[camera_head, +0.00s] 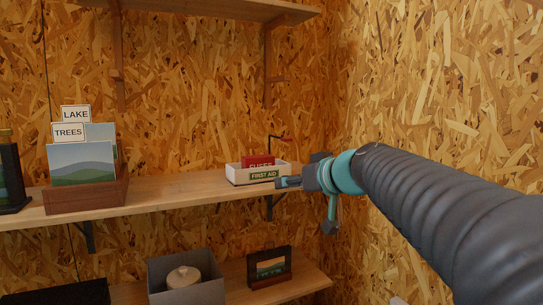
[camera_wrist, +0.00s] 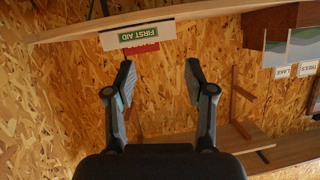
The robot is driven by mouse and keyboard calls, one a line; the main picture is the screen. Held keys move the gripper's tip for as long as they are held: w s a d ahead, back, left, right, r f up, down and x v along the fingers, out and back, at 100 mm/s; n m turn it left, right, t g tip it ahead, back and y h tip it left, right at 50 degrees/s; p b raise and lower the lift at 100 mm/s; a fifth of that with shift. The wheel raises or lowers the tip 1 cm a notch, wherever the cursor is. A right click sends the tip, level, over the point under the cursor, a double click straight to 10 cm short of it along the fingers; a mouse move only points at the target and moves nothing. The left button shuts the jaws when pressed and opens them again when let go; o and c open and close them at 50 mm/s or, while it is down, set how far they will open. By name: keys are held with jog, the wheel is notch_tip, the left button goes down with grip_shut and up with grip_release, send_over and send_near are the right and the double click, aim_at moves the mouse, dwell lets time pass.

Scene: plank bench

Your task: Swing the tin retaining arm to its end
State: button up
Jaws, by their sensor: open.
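A white tin (camera_head: 240,175) with a green FIRST AID label sits on the middle shelf near the corner. It also shows upside down at the top of the wrist view (camera_wrist: 110,40). A red piece marked FUSES (camera_head: 258,161) stands in or behind it. A thin dark arm with a red tip (camera_head: 286,140) rises behind the tin's right part and bends to the right; its lower end is hidden. I cannot make this arm out clearly in the wrist view. My gripper (camera_wrist: 160,78) is open and empty, its fingers apart, in front of the tin's right end (camera_head: 290,182).
The middle shelf (camera_head: 180,187) carries a wooden card box (camera_head: 90,197) at the left, with TREES and LAKE cards. A lower shelf holds a grey bin (camera_head: 160,280) and a dark frame (camera_head: 268,284). The chipboard side wall (camera_head: 400,70) stands close on the right.

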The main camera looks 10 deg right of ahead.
aim_at(289, 140)
jog(key=w+d+r+t+b, duration=0.1)
jog(key=w+d+r+t, duration=0.15)
jog(key=w, duration=0.25)
jog(key=w+d+r+t+b, duration=0.2)
jog(key=w+d+r, duration=0.15)
jog(key=w, duration=0.25)
jog(key=p+x, duration=0.1)
jog(key=x, duration=0.8)
jog(key=p+x, duration=0.1)
jog(key=x, duration=0.3)
jog(key=shift+w+d+p, duration=0.3)
jog(key=shift+w, duration=0.05)
grip_shut()
